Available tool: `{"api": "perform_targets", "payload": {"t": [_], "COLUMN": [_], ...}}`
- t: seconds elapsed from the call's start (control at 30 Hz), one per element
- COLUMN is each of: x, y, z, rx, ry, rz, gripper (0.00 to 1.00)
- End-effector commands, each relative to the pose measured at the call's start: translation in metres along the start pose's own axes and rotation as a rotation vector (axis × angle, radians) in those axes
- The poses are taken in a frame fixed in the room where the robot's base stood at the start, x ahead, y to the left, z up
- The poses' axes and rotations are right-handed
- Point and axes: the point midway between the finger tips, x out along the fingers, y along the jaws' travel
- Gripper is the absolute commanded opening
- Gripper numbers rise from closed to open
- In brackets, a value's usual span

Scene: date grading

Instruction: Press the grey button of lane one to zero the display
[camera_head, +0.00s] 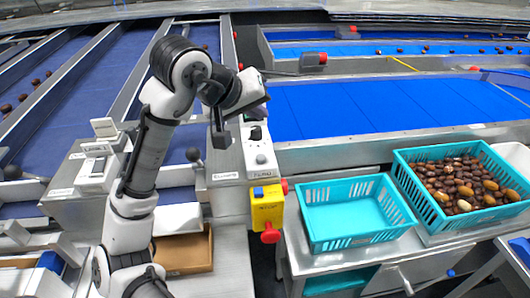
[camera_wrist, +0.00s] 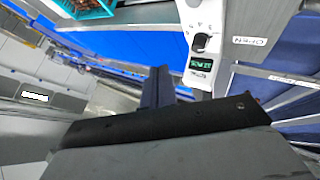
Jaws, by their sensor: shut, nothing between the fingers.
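My gripper (camera_head: 222,138) is shut and empty, pointing down just left of the white control box (camera_head: 258,150) in the head view. In the wrist view its closed fingers (camera_wrist: 158,88) show beside that box, which also shows there (camera_wrist: 204,45) with a black knob (camera_wrist: 201,42) and a small lit green display (camera_wrist: 201,64). Small white box-shaped units (camera_head: 97,149) stand on the grey housing at the left, partly beside my arm. Their labels are too small to read. I cannot tell which unit is lane one, and no grey button stands out clearly.
A yellow box with a red button (camera_head: 268,208) hangs below the control box. An empty teal crate (camera_head: 352,240) and a teal crate of dates (camera_head: 412,200) stand at right. A ball-ended lever (camera_head: 193,154) rises near my gripper. Blue belts (camera_head: 350,104) lie behind.

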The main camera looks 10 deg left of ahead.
Motion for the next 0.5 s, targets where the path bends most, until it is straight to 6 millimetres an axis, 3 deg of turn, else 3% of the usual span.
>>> {"api": "perform_targets", "payload": {"t": [0.5], "x": [0.011], "y": [-0.008], "z": [0.007], "rx": [-0.001], "ry": [0.001], "rz": [-0.001], "gripper": [0.00]}}
